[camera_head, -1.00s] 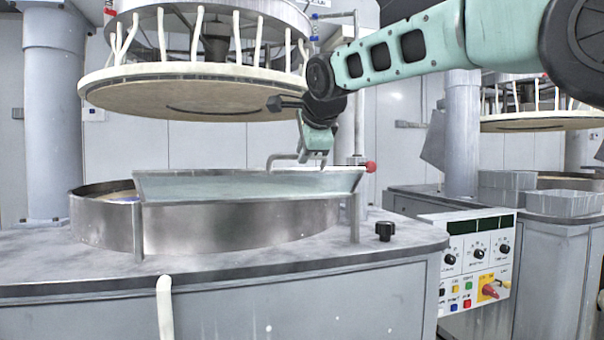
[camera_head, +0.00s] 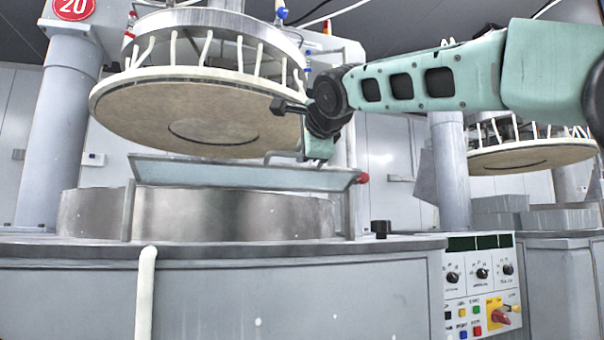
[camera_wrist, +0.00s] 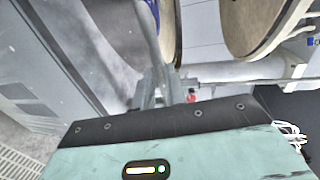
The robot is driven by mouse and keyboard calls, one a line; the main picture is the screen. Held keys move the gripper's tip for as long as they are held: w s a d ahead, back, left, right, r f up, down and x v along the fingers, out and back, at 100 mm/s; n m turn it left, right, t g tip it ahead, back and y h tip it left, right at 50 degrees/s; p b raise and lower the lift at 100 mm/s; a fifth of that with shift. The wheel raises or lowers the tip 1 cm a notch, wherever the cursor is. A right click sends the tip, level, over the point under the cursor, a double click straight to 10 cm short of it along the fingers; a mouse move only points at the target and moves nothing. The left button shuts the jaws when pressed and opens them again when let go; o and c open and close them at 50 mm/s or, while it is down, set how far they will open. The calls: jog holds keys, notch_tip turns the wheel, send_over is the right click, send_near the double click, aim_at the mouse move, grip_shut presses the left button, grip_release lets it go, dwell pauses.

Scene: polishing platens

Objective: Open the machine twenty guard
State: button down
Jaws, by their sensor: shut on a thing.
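The machine twenty guard (camera_head: 235,174) is a clear bluish panel in a metal frame. It leans at a tilt above the front of the round steel basin, between two posts. A bent metal handle (camera_head: 282,154) rises from its top edge, right of middle. My gripper (camera_head: 318,152) is at the handle's right part, shut on it; the fingers are small and partly hidden in the head view. In the wrist view, the green and black gripper body fills the bottom, and a grey bar (camera_wrist: 150,45) runs up from its front. The finger contact is unclear there.
The red "20" sign (camera_head: 74,8) is on the left column. The steel basin wall (camera_head: 200,215) stands below. A control panel (camera_head: 482,285) is at the right front; another machine's platen (camera_head: 530,155) is behind.

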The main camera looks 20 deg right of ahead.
jog(key=f+b, duration=0.1)
jog(key=b, duration=0.3)
jog(key=f+t+b, duration=0.1)
jog(key=f+b, duration=0.1)
jog(key=b, duration=0.2)
jog(key=s+f+t+b, duration=0.1)
jog(key=f+b, duration=0.1)
jog(key=b, duration=0.2)
jog(key=shift+s+f, duration=0.1)
jog(key=c, duration=1.5)
grip_release()
jog(key=shift+o, duration=0.2)
jog(key=s, duration=1.7)
jog(key=shift+s+r, duration=0.25)
jog(key=shift+r, duration=0.05)
